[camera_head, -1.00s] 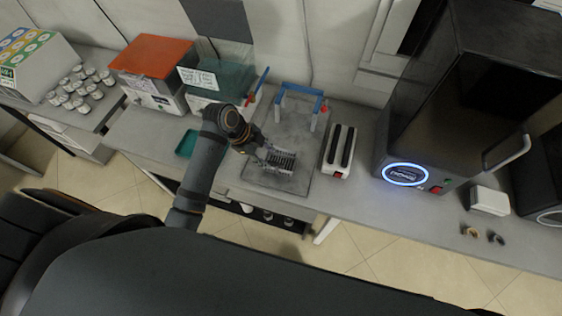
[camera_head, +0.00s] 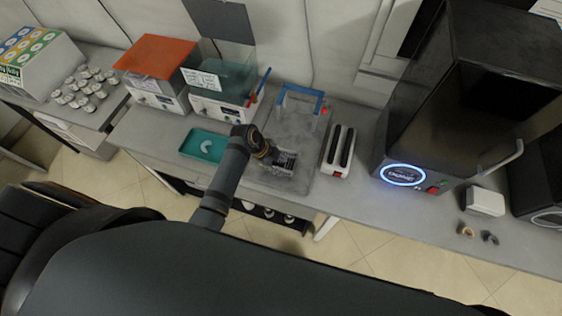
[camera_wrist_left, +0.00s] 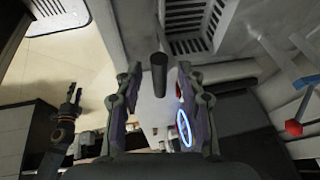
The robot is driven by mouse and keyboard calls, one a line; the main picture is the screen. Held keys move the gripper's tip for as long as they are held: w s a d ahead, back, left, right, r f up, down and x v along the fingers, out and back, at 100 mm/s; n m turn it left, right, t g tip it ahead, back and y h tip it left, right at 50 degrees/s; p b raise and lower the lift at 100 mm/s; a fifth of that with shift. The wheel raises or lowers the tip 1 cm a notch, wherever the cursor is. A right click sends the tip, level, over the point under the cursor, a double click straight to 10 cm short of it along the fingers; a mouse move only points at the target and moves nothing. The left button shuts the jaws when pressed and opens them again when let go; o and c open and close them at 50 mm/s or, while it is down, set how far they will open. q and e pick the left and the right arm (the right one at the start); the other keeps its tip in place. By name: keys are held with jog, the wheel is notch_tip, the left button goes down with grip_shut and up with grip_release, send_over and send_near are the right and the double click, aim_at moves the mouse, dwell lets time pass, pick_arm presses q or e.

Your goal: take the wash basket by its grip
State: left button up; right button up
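The wash basket (camera_head: 284,161) is a small grey slotted basket on the grey mat in the middle of the bench. Its slotted side (camera_wrist_left: 190,40) fills the top of the left wrist view. A dark round bar, seemingly its grip (camera_wrist_left: 159,75), points down between my fingers. My left gripper (camera_head: 268,154) is at the basket's left side in the head view. In the left wrist view my left gripper (camera_wrist_left: 160,100) has its fingers apart, with gaps on both sides of the grip. My right gripper (camera_wrist_left: 74,97) shows small at left; its opening is unclear.
A blue-topped frame (camera_head: 302,92) stands behind the basket. A white two-slot device (camera_head: 338,152) is close on its right. A teal tray (camera_head: 194,147) with a pale curved piece lies left. A dark machine with a lit blue ring (camera_head: 403,175) stands farther right.

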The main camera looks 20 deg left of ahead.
pick_arm(q)
grip_shut()
pick_arm(e)
jog(key=shift+a, duration=0.35)
jog(key=shift+d, duration=0.2)
pick_arm(q)
jog(key=shift+r, duration=0.1)
pick_arm(e)
jog(key=shift+d, duration=0.1)
